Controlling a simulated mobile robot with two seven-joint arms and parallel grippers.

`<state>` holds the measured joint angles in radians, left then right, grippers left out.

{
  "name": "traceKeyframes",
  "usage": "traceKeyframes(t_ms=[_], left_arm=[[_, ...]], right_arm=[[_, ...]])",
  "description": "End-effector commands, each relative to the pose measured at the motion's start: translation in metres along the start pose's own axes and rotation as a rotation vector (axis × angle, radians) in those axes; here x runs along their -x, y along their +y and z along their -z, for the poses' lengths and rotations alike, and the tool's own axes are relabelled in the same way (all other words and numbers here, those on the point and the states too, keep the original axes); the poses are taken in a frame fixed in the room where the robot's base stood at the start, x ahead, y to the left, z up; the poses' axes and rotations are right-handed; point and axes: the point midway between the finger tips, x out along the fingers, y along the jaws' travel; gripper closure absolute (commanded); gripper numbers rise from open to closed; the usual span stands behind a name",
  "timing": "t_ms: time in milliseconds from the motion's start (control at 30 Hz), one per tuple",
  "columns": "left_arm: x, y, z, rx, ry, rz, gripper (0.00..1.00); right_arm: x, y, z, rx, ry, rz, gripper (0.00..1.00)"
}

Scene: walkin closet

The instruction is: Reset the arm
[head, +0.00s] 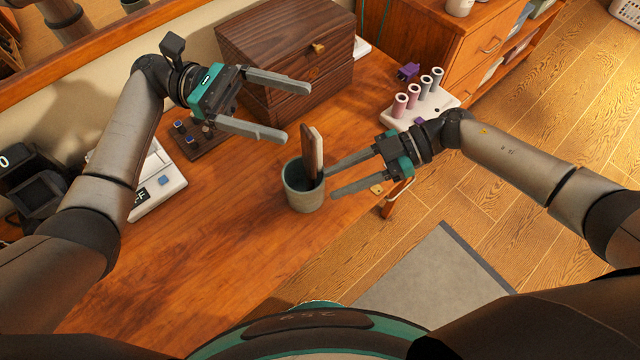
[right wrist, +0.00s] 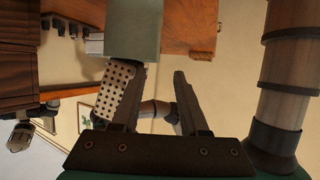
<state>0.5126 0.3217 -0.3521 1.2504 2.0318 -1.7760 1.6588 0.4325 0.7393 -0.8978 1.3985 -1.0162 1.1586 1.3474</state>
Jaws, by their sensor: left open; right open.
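My left gripper (head: 296,112) is open and empty, in the air above the wooden table (head: 200,250), in front of a dark wooden box (head: 285,50). My right gripper (head: 330,184) is open, with its fingers beside a grey-green cup (head: 303,190) near the table's right edge. The cup stands upright and holds a flat brown-and-white object (head: 313,152). In the right wrist view the cup (right wrist: 133,30) shows just past the open fingers (right wrist: 155,100). Whether a finger touches the cup cannot be told.
A white holder with several pink and grey cylinders (head: 420,105) stands on the right of the table, near a purple item (head: 408,71). A white device (head: 158,185) lies on the left. A grey mat (head: 430,290) lies on the floor. The front of the table is clear.

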Motion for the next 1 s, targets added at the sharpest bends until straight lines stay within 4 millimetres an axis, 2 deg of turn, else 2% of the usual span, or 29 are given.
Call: traceKeyframes(t_ms=[33,100,300,433,733,867,1000], left_arm=[[0.0,0.0,0.0,0.0,0.0,0.0,0.01],[0.0,0.0,0.0,0.0,0.0,0.0,0.01],[0.0,0.0,0.0,0.0,0.0,0.0,0.01],[0.0,0.0,0.0,0.0,0.0,0.0,0.01],[0.0,0.0,-0.003,0.0,0.0,0.0,0.01],[0.0,0.0,-0.021,0.0,0.0,0.0,0.01],[0.0,0.0,-0.051,0.0,0.0,0.0,0.01]], right_arm=[[0.013,0.001,-0.001,0.001,-0.005,-0.002,0.56],[0.028,0.001,-0.001,0.0,-0.004,-0.003,0.56],[0.056,0.0,-0.001,0.001,-0.002,0.001,0.56],[0.064,0.0,0.0,0.0,0.0,0.0,0.56],[0.067,0.0,0.003,0.0,0.0,0.001,0.56],[0.073,0.0,0.019,0.001,0.0,0.002,0.56],[0.085,0.0,0.047,0.001,0.0,0.001,0.56]])
